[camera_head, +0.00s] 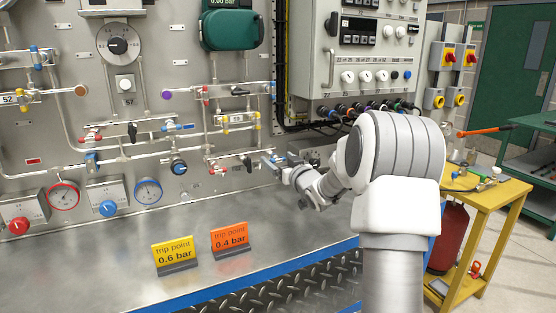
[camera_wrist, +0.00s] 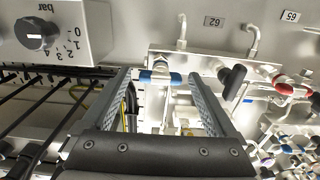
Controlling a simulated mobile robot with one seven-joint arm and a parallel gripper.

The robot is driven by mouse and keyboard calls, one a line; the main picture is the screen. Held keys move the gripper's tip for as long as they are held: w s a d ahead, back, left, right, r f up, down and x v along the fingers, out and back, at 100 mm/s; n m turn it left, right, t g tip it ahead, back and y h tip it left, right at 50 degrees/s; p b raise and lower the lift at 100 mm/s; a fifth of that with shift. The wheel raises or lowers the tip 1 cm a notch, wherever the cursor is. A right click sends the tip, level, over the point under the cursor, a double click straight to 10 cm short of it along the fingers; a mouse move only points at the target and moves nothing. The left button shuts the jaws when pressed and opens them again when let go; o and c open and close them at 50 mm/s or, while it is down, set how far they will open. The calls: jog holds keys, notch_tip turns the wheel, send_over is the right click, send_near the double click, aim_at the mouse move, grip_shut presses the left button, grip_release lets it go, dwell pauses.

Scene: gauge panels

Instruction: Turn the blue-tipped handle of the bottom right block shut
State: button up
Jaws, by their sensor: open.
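The bottom right block (camera_head: 232,163) is a small pipe block low on the panel, with a red handle at its left, a black handle in the middle and the blue-tipped handle (camera_head: 269,158) at its right end. In the wrist view the blue tip (camera_wrist: 152,77) lies between the fingertips of my gripper (camera_wrist: 160,76). The fingers stand apart on either side of it; whether either touches it I cannot tell. In the head view my gripper (camera_head: 280,162) is at the block's right end and partly covers it.
In the wrist view a black handle (camera_wrist: 232,80) stands close right of my right finger. A grey box with a black dial (camera_wrist: 36,33) is at the upper left. Two trip-point signs (camera_head: 175,254) (camera_head: 230,239) stand on the metal shelf, which is otherwise largely clear.

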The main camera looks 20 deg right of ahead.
jog(key=shift+w, duration=0.45)
jog(key=c, duration=1.4)
jog(key=shift+o, duration=0.2)
